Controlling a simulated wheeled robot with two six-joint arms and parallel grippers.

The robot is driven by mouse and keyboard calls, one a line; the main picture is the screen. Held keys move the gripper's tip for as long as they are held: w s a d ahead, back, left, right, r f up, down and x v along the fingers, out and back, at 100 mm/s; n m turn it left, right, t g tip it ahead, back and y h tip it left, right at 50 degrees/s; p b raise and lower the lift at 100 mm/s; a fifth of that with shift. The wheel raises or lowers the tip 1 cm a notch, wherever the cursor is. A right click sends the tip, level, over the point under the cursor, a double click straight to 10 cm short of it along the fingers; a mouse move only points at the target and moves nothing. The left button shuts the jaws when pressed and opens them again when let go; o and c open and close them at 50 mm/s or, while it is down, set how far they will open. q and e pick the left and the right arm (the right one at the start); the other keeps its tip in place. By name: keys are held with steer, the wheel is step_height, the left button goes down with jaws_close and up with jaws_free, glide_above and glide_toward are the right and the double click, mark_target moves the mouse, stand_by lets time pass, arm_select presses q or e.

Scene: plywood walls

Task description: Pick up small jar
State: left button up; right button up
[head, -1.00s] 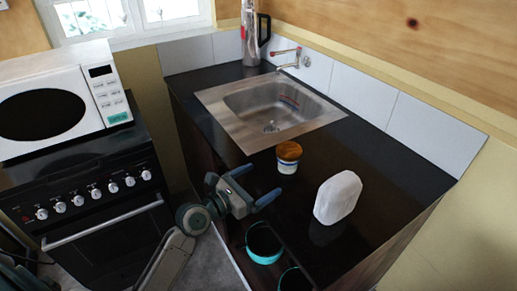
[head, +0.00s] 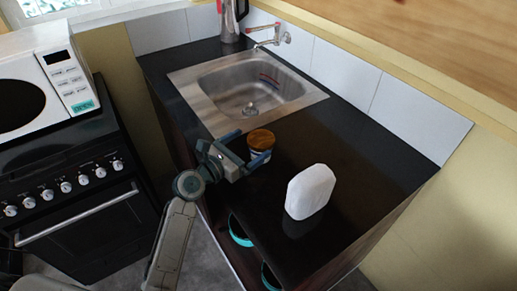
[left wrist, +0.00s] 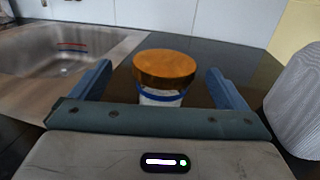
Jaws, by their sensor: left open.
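The small jar (head: 261,143) has a brown wooden-looking lid and a pale body with a blue band. It stands upright on the black counter, in front of the sink. My left gripper (head: 247,148) is open, with its blue fingers pointing at the jar. In the left wrist view the jar (left wrist: 163,76) shows centred ahead, between the open fingers (left wrist: 160,85). I cannot tell whether either finger touches it. The jar's lower part is hidden behind the gripper body there. My right gripper is not in view.
A white rounded object (head: 311,191) stands on the counter (head: 345,150) to the right of the jar. The steel sink (head: 205,98) with a tap (head: 268,42) lies behind. A kettle (head: 229,20) stands at the back. Teal-rimmed bowls (head: 238,232) sit below the counter's front edge.

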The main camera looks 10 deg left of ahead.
mark_target(261, 138)
arm_select(q)
steer(key=x, duration=0.2)
steer(key=p+x, duration=0.1)
steer(key=x, duration=0.1)
steer(key=shift+s+d+r, duration=0.15)
steer(key=shift+s+d, duration=0.05)
steer(key=shift+d, duration=0.2)
steer(key=shift+w+d, duration=0.1)
steer(key=shift+w, duration=0.4)
steer(key=shift+c, duration=1.4)
steer(key=c, duration=0.7)
steer(key=shift+c, duration=0.9)
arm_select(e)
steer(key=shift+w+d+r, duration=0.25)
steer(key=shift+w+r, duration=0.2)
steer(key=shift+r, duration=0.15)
